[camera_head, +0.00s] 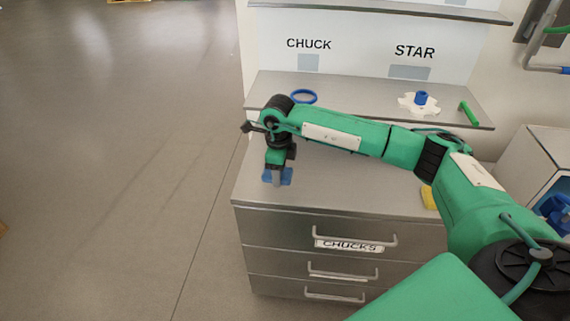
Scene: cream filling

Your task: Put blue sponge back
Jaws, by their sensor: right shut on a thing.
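The blue sponge (286,178) is at the left end of the grey countertop, low at its surface. My right gripper (276,180) points down over it and is shut on it, covering part of it. I cannot tell whether the sponge touches the counter. My right arm reaches across the counter from the right. My left gripper is not in view.
A yellow sponge (428,197) lies on the counter, partly behind my arm. The shelf (355,98) above holds a blue ring (304,97), a white star-shaped part (408,104) and a green stick (469,114). Drawers labelled CHUCKS (348,246) are below. Open floor lies left.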

